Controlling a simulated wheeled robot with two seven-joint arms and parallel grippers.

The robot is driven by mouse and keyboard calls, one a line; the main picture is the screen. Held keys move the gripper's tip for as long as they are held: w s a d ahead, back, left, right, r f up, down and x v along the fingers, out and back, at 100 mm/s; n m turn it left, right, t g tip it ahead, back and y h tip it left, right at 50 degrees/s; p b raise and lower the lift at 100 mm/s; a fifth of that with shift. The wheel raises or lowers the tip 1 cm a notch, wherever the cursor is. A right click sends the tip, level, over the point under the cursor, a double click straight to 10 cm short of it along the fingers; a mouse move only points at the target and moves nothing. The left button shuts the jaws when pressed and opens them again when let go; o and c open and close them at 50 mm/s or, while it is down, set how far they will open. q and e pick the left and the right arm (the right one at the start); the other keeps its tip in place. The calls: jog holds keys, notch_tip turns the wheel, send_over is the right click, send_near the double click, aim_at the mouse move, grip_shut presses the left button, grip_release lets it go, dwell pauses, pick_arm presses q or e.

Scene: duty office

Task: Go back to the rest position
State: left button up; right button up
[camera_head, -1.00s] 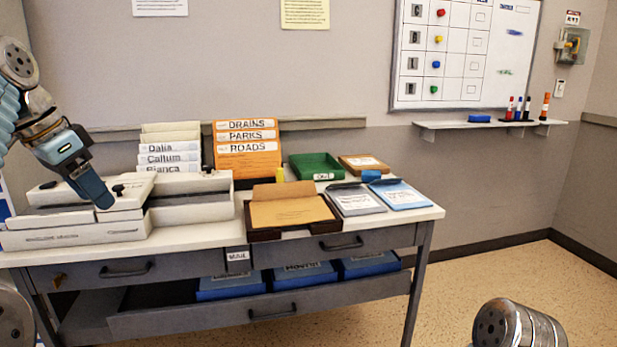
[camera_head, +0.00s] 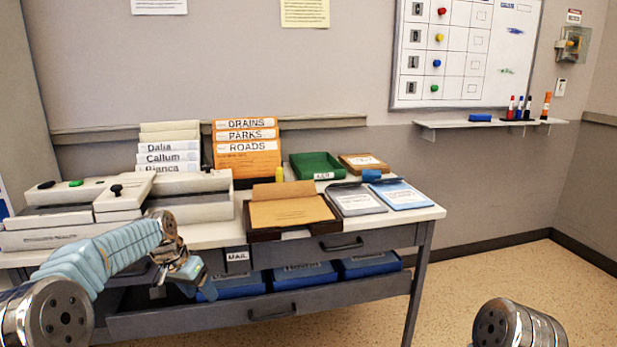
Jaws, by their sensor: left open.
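My left gripper (camera_head: 186,283) is low at the left, in front of the desk's drawer fronts and below the worktop edge. It holds nothing that I can see, and its jaws are open. My left arm comes in from the lower left, its ribbed light-blue sleeve in front of the left end of the desk (camera_head: 225,232). Of my right arm only a round metal joint shows at the bottom right; the right gripper is out of view.
The desk bears white machines (camera_head: 62,205), white name folders (camera_head: 168,157), an orange file holder (camera_head: 247,155), a brown tray with a folder (camera_head: 290,210), a green tray (camera_head: 317,166) and documents. Blue bins (camera_head: 370,265) sit in the lower drawer. The floor (camera_head: 520,275) at the right is clear.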

pick_arm(q)
jog(key=s+d+f+n, duration=0.1)
jog(key=s+d+f, duration=0.2)
jog(key=f, duration=0.5)
jog(key=s+d+f+g, duration=0.1)
jog(key=s+d+f, duration=0.25)
jog(key=f, duration=0.45)
jog(key=s+d+f+n, duration=0.1)
jog(key=s+d+f, duration=0.15)
jog(key=f, duration=0.45)
jog(key=s+d+f+n, duration=0.1)
jog(key=s+d+f, duration=0.1)
jog(key=s, duration=0.6)
jog(key=s+d+f+n+h, duration=0.1)
jog(key=s+f, duration=0.3)
jog(key=s, duration=0.4)
jog(key=s+d+f+n, duration=0.1)
jog(key=s+d+f, duration=0.3)
jog(key=s, duration=0.3)
jog(key=shift+s+g, duration=0.4)
